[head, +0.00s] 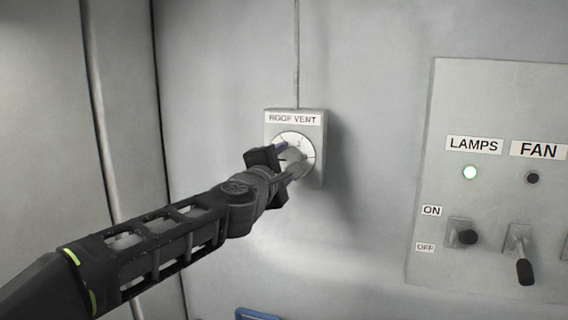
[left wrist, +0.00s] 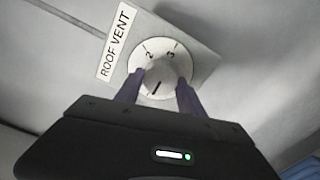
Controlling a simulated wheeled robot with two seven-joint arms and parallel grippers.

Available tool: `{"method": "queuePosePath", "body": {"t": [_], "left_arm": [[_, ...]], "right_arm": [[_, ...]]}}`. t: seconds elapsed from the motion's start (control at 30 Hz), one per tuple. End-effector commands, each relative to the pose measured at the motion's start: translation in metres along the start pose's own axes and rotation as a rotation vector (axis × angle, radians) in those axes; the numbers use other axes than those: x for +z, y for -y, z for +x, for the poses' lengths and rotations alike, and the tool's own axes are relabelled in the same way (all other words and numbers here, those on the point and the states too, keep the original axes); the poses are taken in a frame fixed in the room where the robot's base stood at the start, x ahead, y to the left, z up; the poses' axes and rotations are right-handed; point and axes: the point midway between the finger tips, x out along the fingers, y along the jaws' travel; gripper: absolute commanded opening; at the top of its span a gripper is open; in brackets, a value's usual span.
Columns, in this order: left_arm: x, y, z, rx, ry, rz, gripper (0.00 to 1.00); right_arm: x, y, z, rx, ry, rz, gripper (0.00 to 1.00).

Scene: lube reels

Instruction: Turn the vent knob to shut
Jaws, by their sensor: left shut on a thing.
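The roof vent control is a grey plate (head: 316,150) on the wall, labelled "ROOF VENT". It carries a round white dial (left wrist: 141,60) with a grey knob (left wrist: 158,78) at its centre. The numbers 2 and 3 show on the dial in the left wrist view; the rest of the dial markings are partly hidden. A dark pointer line on the knob shows toward the lower part of that view. My left gripper (head: 285,161) comes in from the left and is shut on the knob, its two fingers (left wrist: 158,90) on either side of it. My right gripper is not in view.
A switch panel (head: 428,190) stands on the wall to the right, with "LAMPS" and "FAN" labels. A blue object (head: 257,314) shows at the bottom edge. The wall between is clear.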

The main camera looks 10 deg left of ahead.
Motion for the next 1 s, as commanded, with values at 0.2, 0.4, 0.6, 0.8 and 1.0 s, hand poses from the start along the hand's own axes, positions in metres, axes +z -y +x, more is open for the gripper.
{"method": "queuePosePath", "body": {"t": [0.2, 0.4, 0.6, 0.8, 1.0], "left_arm": [[-0.001, 0.001, 0.0, -0.002, -0.001, -0.008, 0.05], [-0.001, 0.001, 0.0, -0.002, -0.001, -0.008, 0.52], [0.0, 0.001, 0.0, -0.001, 0.0, -0.006, 0.67], [0.0, 0.0, 0.0, -0.001, 0.0, -0.005, 0.67], [0.0, 0.0, -0.01, 0.0, 0.0, -0.004, 0.67]], "right_arm": [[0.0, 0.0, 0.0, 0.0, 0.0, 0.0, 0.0], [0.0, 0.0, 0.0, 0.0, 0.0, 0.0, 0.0], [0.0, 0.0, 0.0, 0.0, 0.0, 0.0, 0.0], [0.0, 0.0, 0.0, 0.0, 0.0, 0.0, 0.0], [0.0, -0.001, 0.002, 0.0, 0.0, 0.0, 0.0]]}}
